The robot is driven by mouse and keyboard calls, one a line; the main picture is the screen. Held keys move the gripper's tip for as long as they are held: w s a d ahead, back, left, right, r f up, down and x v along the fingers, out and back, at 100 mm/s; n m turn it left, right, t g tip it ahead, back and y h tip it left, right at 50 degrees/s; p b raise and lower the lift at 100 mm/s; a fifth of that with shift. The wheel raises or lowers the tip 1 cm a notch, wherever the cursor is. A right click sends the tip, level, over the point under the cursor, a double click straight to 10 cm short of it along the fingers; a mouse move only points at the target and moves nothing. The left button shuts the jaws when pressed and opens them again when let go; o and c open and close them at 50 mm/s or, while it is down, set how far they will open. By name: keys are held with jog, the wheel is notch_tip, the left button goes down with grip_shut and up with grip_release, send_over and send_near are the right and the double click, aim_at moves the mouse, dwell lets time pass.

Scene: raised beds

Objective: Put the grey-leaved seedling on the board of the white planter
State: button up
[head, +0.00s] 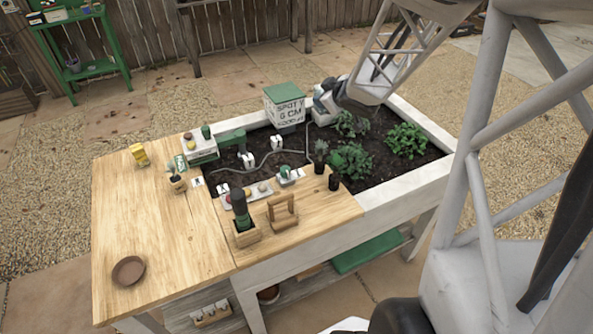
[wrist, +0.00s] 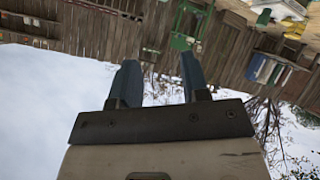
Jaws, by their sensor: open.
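The white planter (head: 408,194) is a raised bed of dark soil with green plants. A wooden board (head: 335,208) lies across its near left part. A small seedling with dull, greyish leaves (head: 320,149) stands upright in a dark pot at the board's back right edge. A second dark pot (head: 334,182) stands just to its right and nearer; its plant merges with the foliage behind. My gripper (head: 318,116) is over the far part of the planter, beyond and apart from the seedling. The wrist view shows my two fingers (wrist: 160,75) spread, with nothing between them.
A lettered box with a green top (head: 285,105) stands close left of my gripper. A handled wooden tool (head: 282,212) and a wooden holder with a dark green item (head: 242,220) stand on the board. A brown saucer (head: 128,270) lies on the otherwise clear near left tabletop.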

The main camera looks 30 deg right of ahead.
jog(key=s+a+r+m+g+h, duration=0.3)
jog(key=s+a+r+m+h, duration=0.15)
jog(key=s+a+r, duration=0.4)
jog(key=s+a+m+g+y, duration=0.1)
jog(key=s+a+g+y, duration=0.1)
jog(key=s+a, duration=0.5)
jog(key=s+a+m+g+y, duration=0.1)
jog(key=s+a+g, duration=0.3)
jog(key=s+a, duration=0.4)
jog(key=s+y, duration=0.1)
jog(key=s, duration=0.5)
jog(key=shift+s+a+f, duration=0.25)
jog(key=shift+s+a, duration=0.05)
jog(key=shift+s, duration=0.1)
